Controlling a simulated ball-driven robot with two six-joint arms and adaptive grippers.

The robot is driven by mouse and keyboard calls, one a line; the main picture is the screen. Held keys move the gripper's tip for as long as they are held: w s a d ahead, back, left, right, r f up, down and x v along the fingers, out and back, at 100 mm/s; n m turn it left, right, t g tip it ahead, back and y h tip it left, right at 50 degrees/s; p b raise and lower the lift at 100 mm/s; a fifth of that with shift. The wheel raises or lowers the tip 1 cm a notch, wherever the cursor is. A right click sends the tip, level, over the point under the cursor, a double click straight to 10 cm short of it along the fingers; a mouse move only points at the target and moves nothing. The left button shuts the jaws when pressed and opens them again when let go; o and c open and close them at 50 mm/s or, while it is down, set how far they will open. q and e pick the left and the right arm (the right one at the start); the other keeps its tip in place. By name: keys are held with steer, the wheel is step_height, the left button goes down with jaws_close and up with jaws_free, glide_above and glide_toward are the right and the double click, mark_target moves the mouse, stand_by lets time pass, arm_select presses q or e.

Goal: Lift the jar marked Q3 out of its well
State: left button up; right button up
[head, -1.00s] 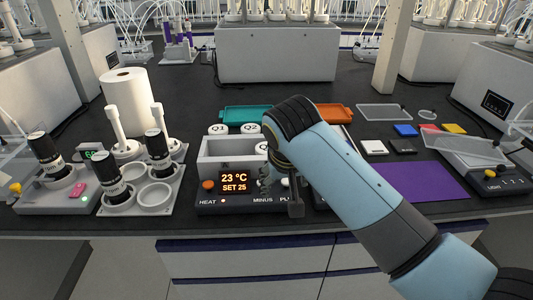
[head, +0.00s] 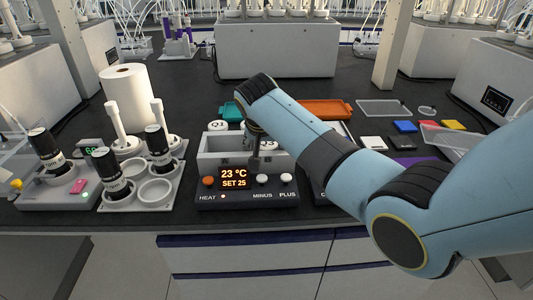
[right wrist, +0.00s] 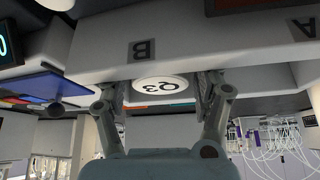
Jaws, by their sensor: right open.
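The jar marked Q3 shows its round white lid (right wrist: 160,84) in the right wrist view, between the two fingers of my right gripper (right wrist: 162,92). The fingers are apart, one on each side of the lid; I cannot tell whether they touch it. In the head view my right gripper (head: 255,158) points down at the grey heated bath (head: 210,152), and my arm hides much of the bath's right part. The bath's wall shows the letter B (right wrist: 141,51) close to the lid. My left gripper is not in view.
Another white lid marked Q1 (head: 218,125) stands at the bath's back. The bath's control panel (head: 235,182) reads 23 °C, set 25. Black-capped bottles (head: 107,165) and a white paper roll (head: 124,95) stand left. An orange tray (head: 327,108) lies behind my arm.

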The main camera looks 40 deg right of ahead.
steer(key=shift+x, duration=1)
steer(key=shift+c, duration=0.2)
steer(key=c, duration=1)
